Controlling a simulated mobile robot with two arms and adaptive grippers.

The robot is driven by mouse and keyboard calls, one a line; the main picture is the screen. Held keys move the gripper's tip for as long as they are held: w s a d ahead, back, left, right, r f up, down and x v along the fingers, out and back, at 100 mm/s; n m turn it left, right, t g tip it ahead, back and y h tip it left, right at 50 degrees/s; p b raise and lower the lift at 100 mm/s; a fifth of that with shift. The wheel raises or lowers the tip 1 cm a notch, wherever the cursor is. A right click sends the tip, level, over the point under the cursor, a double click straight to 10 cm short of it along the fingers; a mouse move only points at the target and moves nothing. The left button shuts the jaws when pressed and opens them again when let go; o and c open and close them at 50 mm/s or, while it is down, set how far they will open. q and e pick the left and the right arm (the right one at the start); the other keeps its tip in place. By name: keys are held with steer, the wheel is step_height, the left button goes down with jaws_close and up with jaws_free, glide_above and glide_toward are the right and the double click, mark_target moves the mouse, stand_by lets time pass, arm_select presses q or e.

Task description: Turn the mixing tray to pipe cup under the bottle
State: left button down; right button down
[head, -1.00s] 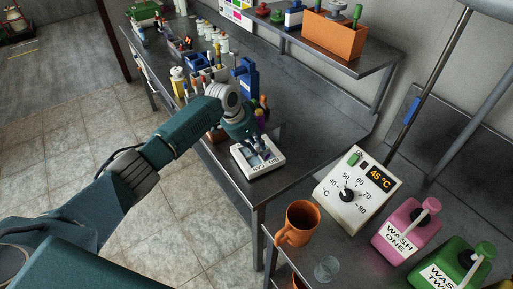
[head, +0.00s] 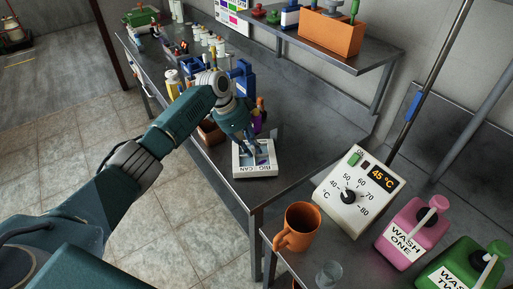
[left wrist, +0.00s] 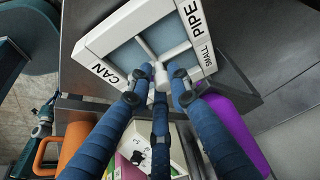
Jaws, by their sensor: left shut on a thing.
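My left gripper (head: 255,152) comes down on the tray from above. In the wrist view its blue fingers (left wrist: 160,78) are shut on the tray's middle, where the dividers meet. They hide part of the cups. I cannot single out the bottle. My right gripper is not in view.
A blue item (head: 241,74) and several small bottles stand behind the tray. A purple item (left wrist: 235,130) and an orange mug-like item (left wrist: 75,148) are close to my fingers. A heater box (head: 352,190) and orange mug (head: 298,228) stand at the right front.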

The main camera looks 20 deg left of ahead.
arm_select(q)
steer(key=shift+w+a+r, duration=0.1)
steer(key=shift+w+a, duration=0.05)
steer(key=shift+a, duration=0.15)
steer(key=c, duration=1.7)
jaws_free()
steer(key=shift+a, duration=0.1)
steer(key=v, duration=1.1)
steer(key=shift+a+r, duration=0.25)
steer(key=shift+r, duration=0.1)
